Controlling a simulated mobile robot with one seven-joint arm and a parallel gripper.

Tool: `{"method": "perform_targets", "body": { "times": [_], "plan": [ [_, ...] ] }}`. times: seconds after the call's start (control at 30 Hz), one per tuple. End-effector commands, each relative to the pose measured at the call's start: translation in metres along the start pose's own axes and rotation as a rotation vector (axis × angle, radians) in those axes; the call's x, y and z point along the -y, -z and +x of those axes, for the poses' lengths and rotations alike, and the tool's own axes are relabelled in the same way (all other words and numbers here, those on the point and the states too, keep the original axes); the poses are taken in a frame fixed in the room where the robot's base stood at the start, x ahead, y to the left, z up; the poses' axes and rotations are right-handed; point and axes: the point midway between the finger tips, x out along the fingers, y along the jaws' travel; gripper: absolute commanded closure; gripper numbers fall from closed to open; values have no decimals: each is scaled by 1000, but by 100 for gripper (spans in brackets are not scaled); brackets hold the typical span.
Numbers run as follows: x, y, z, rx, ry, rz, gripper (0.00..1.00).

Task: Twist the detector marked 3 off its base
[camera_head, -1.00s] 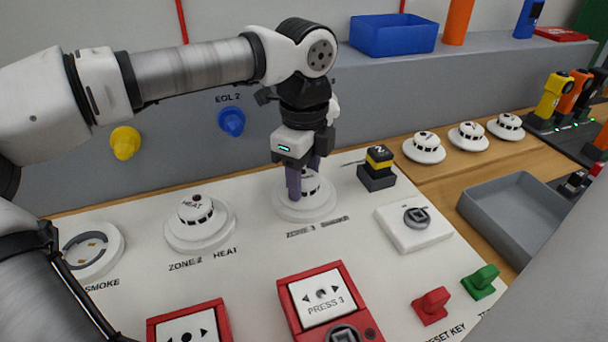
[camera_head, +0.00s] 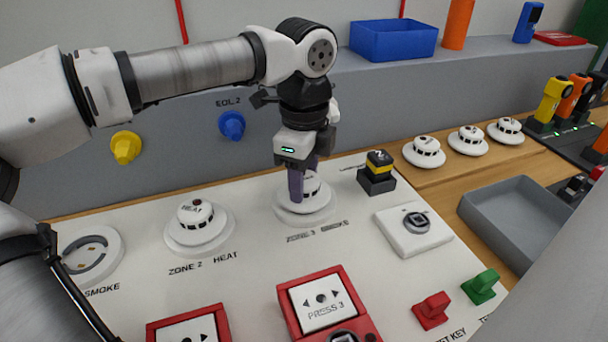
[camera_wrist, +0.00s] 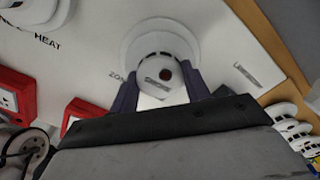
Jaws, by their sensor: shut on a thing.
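The zone 3 smoke detector (camera_head: 313,190) is a white round unit on a white base (camera_head: 302,217) on the sloping panel, above the "ZONE 3 SMOKE" label. My gripper (camera_head: 304,184) points down over it, with its two purple fingers shut on the detector's sides. In the wrist view my gripper (camera_wrist: 160,84) has one finger on each side of the detector (camera_wrist: 158,66), whose top shows a dark red dot and a blurred mark. I cannot tell whether the detector is seated or slightly apart from its base.
The zone 2 heat detector (camera_head: 196,222) and an empty-looking smoke base (camera_head: 91,256) are to the left. A black-and-yellow block (camera_head: 377,172) stands close on the right. Spare detectors (camera_head: 423,152) and a grey tray (camera_head: 512,186) lie farther right. Red call points (camera_head: 325,300) are in front.

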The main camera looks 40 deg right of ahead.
Motion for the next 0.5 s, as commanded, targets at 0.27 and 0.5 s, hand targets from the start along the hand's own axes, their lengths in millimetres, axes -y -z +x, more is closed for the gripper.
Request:
{"method": "perform_targets", "body": {
  "times": [0.27, 0.5],
  "plan": [
    [0, 0, -10, 0, 0, 0, 77],
    [0, 0, -17, 0, 0, 0, 77]
  ]
}}
